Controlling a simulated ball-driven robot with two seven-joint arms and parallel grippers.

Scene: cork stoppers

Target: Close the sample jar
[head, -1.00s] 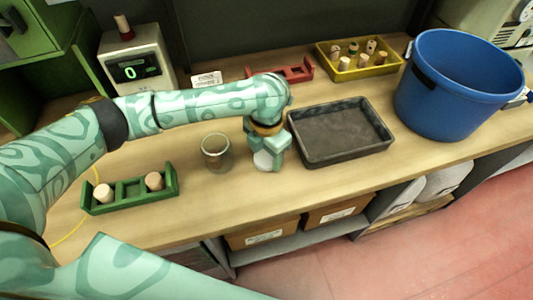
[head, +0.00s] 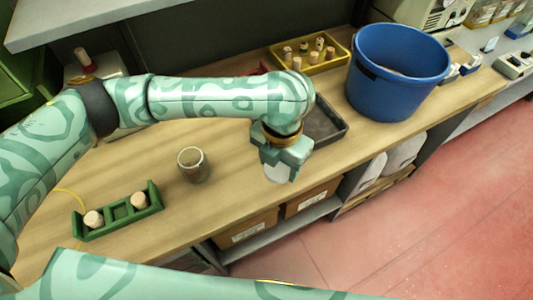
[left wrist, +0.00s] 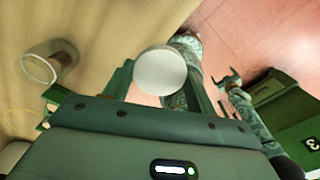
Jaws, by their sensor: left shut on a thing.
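The open glass jar (head: 193,165) stands upright on the bench, left of my left gripper; its open mouth also shows in the left wrist view (left wrist: 40,69). My left gripper (head: 284,170) is shut on a pale, round-ended stopper (head: 277,174), held above the bench near its front edge. The stopper's round white face shows between the fingers in the left wrist view (left wrist: 160,71). The fingers hide part of it. My right gripper (left wrist: 227,82) shows small in the left wrist view, its fingers apart and empty.
A green rack (head: 120,212) holds two corks at the left. A dark tray (head: 327,128) lies behind my left gripper, partly hidden. A yellow tray (head: 343,60) with several stoppers and a blue bucket (head: 385,85) stand farther back. The bench between jar and rack is clear.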

